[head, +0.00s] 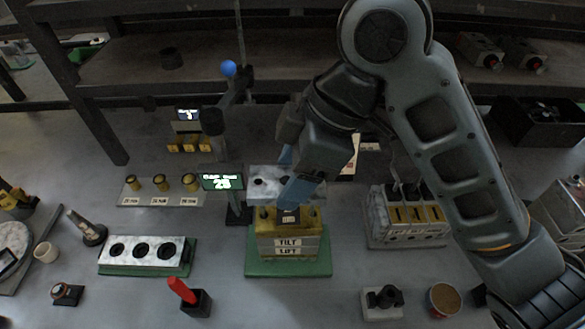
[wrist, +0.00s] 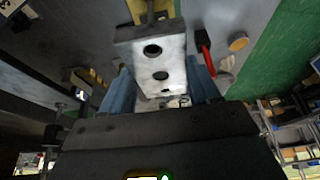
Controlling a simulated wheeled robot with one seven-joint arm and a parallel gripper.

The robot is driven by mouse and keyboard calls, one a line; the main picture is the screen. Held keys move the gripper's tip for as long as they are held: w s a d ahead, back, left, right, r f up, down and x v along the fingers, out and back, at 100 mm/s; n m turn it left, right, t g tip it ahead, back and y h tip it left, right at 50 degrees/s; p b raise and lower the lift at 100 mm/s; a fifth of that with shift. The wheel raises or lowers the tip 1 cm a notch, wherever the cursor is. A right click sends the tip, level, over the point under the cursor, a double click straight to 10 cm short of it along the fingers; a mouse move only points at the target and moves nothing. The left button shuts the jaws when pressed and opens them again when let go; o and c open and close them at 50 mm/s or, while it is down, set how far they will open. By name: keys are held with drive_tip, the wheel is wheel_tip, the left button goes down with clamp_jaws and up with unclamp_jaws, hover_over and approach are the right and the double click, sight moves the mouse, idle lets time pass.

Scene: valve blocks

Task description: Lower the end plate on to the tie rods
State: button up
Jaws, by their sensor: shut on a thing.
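The end plate (head: 262,180) is a silver slab with dark round holes. My gripper (head: 288,178) is shut on it, with one blue finger on each side. In the wrist view the plate (wrist: 157,62) sits between the blue fingers of my gripper (wrist: 164,84). In the head view the plate shows just behind and above the yellow valve block stack (head: 288,243), labelled TILT and LIFT, on a green base (head: 288,268). I cannot tell whether plate and stack touch. I cannot make out the tie rods clearly; the gripper and plate cover part of the stack top.
A silver block with three holes (head: 146,250) stands left on a green base. A display (head: 222,182) on a post is close to the plate's left. Another valve assembly (head: 406,222) stands right. A red-handled item (head: 184,291) and a round cup (head: 443,299) are in front.

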sight(284, 214)
drive_tip(key=shift+f+b, duration=2.5)
drive_tip(key=shift+f, duration=0.95)
drive_tip(key=o, duration=1.3)
drive_tip(key=shift+o, duration=0.2)
drive_tip(key=shift+r, duration=0.1)
drive_tip(key=p+v, duration=0.1)
drive_tip(key=v, duration=0.6)
drive_tip(key=shift+d+r, duration=0.2)
drive_tip(key=shift+r, duration=0.1)
